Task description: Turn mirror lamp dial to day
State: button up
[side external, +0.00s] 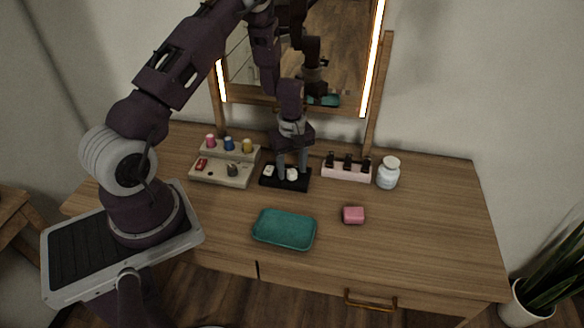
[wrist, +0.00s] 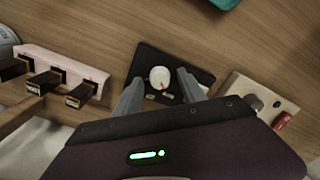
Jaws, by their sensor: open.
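The black dial panel (side external: 270,183) lies flat on the table below the mirror; it also shows in the wrist view (wrist: 148,60). A round white dial (wrist: 160,77) with a red pointer mark sits on it. My gripper (wrist: 160,76) is open, with one grey finger on each side of the dial. A gap seems to show between dial and fingers; contact is unclear. In the side view my gripper (side external: 292,174) points down at the panel. A second white piece (side external: 268,171) shows left of the fingers. The mirror's light strips (side external: 372,60) glow warm white. Setting labels are unreadable.
A pink rack with dark pieces (side external: 346,173) and a white jar (side external: 388,175) are right. A teal tray (side external: 284,230) and a pink block (side external: 353,215) lie in front.

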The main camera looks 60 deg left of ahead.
jog(key=shift+f, duration=0.1)
jog(key=shift+c, duration=0.2)
grip_shut()
jog(key=m, duration=0.4)
jog(key=shift+m, duration=0.4)
jog(key=m, duration=0.4)
jog(key=shift+m, duration=0.4)
jog(key=shift+o, duration=0.2)
grip_release()
